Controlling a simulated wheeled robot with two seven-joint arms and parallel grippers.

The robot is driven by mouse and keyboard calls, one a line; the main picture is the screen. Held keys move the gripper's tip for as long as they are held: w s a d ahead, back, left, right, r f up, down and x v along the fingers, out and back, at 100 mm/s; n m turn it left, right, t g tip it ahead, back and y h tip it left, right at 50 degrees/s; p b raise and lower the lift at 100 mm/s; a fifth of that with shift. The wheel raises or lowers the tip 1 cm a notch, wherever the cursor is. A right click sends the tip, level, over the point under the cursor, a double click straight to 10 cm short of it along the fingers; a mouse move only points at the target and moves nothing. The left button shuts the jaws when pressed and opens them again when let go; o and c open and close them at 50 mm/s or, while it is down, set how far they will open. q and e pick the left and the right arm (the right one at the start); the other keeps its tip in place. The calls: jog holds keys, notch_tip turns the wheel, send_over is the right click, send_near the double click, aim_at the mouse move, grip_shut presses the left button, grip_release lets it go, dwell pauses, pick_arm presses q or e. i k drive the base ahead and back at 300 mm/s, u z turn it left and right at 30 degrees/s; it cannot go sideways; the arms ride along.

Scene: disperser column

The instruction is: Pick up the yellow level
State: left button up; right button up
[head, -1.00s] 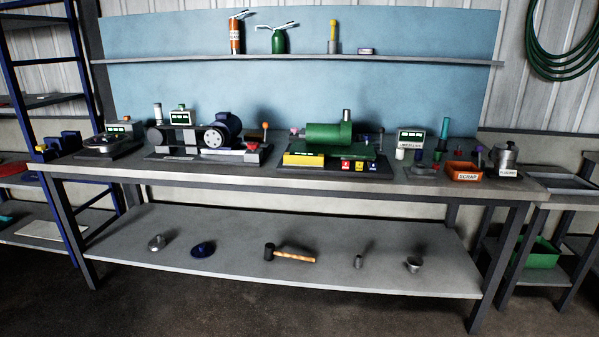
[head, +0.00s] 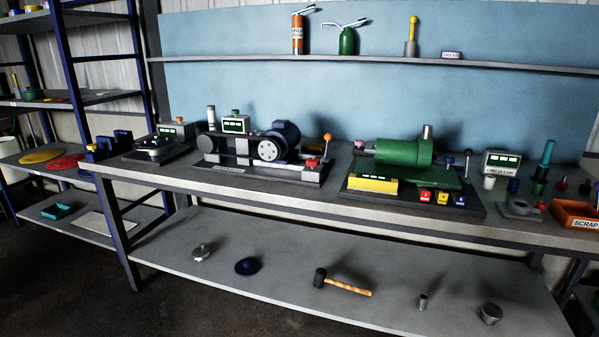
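A yellow bar-shaped block (head: 372,184), which looks like the level, lies at the front left of the green machine's dark base on the workbench. A small dark marking shows on its front face, too small to read. It sits left of several small coloured blocks with red, yellow and blue faces. Neither of my grippers is in view.
The green machine (head: 404,151) stands behind the yellow block. A belt machine with a blue motor (head: 279,140) stands to its left, an orange scrap bin (head: 577,214) to the right. The lower shelf (head: 280,290) holds a hammer (head: 341,282). A blue-framed rack stands at left.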

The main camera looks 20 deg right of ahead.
aim_at(387, 185)
jog(key=u, duration=0.05)
jog(key=i, duration=1.15)
jog(key=z, duration=0.4)
